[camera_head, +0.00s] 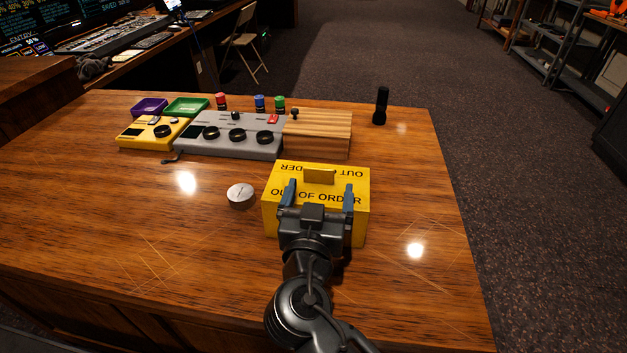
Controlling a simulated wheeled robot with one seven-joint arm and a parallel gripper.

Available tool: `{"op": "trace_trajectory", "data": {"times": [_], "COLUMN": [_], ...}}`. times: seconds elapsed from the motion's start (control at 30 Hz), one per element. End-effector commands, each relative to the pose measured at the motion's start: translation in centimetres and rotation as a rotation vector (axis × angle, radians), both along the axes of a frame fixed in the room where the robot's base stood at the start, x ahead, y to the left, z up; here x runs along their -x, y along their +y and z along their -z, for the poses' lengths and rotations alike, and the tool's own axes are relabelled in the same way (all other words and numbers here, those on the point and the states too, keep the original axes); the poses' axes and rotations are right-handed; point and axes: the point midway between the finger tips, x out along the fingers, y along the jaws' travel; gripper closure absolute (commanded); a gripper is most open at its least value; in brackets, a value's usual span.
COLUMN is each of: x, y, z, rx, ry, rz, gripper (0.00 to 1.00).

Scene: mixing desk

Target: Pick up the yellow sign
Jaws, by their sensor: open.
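I cannot tell whether the fingers touch the sign. My gripper and wrist hide much of the sign's lower near face.
A round white gauge (240,195) lies left of the sign. Behind are a wooden block (318,132), a grey control box (228,138), a yellow device (152,132), coloured trays and small canisters. A black flashlight (380,106) stands at the back right. The desk (420,190) is clear to the right.

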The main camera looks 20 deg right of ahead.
Motion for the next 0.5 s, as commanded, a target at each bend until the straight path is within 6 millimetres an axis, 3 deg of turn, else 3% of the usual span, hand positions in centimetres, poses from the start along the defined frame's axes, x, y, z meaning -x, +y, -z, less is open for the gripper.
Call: {"op": "trace_trajectory", "data": {"times": [0.5], "x": [-4.2], "y": [-2.1], "z": [-0.3], "rx": [0.0], "ry": [-0.001], "rz": [0.002], "gripper": [0.06]}}
